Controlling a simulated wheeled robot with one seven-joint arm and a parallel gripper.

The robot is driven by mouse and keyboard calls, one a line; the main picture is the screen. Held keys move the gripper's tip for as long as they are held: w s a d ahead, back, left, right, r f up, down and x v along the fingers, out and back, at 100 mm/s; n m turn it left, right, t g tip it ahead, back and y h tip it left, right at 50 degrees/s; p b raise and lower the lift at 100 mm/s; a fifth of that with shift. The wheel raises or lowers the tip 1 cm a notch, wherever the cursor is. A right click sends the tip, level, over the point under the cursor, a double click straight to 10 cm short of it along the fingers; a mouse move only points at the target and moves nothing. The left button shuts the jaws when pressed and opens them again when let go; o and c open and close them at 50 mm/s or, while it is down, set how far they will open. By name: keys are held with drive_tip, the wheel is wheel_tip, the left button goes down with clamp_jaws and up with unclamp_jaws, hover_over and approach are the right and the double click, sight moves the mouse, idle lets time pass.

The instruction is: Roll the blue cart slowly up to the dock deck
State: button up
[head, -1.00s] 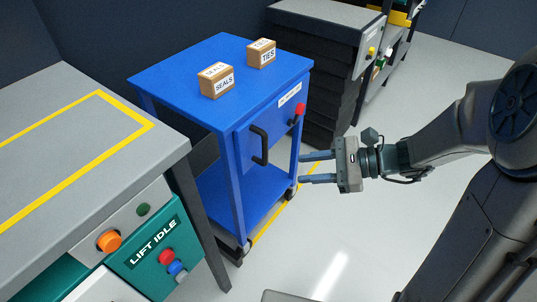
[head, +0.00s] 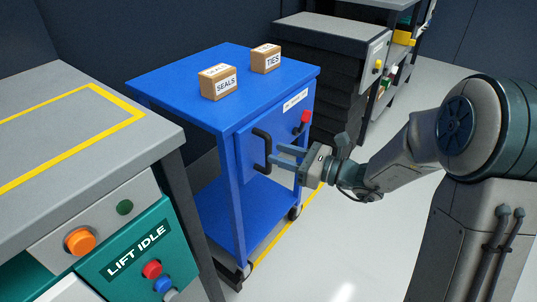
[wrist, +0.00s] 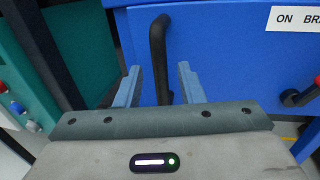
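The blue cart (head: 160,75) stands on the floor at the centre left in the head view. Its black vertical handle (head: 263,150) is on the front panel, and it also shows in the wrist view (wrist: 158,45). A red-tipped lever (head: 305,117) is at the cart's upper right corner, below a white label partly reading "ON BRA" (wrist: 297,18) in the wrist view. My gripper (head: 273,157) is open at the handle. In the wrist view its two fingers (wrist: 158,85) are either side of the handle, with gaps showing.
A grey deck (head: 60,150) with a yellow outline is at the left, close beside the cart. Its teal panel reads "LIFT IDLE" (head: 137,252). Boxes marked SEALS (head: 218,83) and TIES (head: 266,59) stand on the cart. A dark cabinet (head: 325,85) is behind it. The right floor is clear.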

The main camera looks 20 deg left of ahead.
sight(269, 168)
drive_tip(key=shift+w+a+b, duration=0.2)
drive_tip(key=shift+w+a, duration=0.05)
drive_tip(key=shift+a, duration=0.75)
drive_tip(key=shift+w+a+b, duration=0.15)
drive_tip(key=shift+w+a, duration=0.05)
drive_tip(key=shift+a, duration=0.8)
clamp_jaws()
